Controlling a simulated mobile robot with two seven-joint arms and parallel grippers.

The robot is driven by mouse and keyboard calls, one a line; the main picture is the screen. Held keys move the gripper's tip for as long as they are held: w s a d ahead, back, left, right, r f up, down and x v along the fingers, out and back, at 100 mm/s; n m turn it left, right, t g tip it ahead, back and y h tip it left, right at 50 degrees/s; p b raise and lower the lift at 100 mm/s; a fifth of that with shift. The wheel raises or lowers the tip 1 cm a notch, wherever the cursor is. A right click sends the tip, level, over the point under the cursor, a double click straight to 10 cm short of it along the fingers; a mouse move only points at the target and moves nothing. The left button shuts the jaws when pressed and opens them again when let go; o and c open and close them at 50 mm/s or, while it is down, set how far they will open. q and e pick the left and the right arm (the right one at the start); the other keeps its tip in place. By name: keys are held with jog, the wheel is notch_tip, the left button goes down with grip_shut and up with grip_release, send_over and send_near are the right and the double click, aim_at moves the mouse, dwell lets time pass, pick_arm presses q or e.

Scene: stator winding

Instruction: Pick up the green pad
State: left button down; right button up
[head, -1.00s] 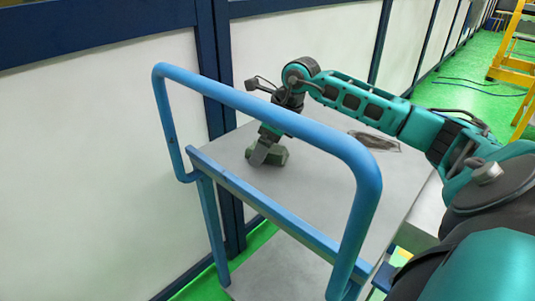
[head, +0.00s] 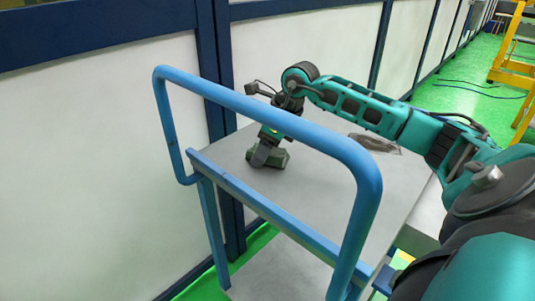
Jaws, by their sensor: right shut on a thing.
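The green pad (head: 279,158) is a small dark green block on the grey top of the cart (head: 318,202), towards its left side. My right gripper (head: 261,158) points down at the pad and is shut on it. The fingers cover part of the pad's left side. I cannot tell whether the pad is clear of the cart top. My left gripper is not in view.
The cart's blue handle rail (head: 262,113) arches up in front of my right gripper. A dark flat item (head: 374,143) lies on the cart top at the back right. A white panelled wall with blue posts stands close behind and left.

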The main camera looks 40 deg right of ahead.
jog(key=shift+r, duration=0.15)
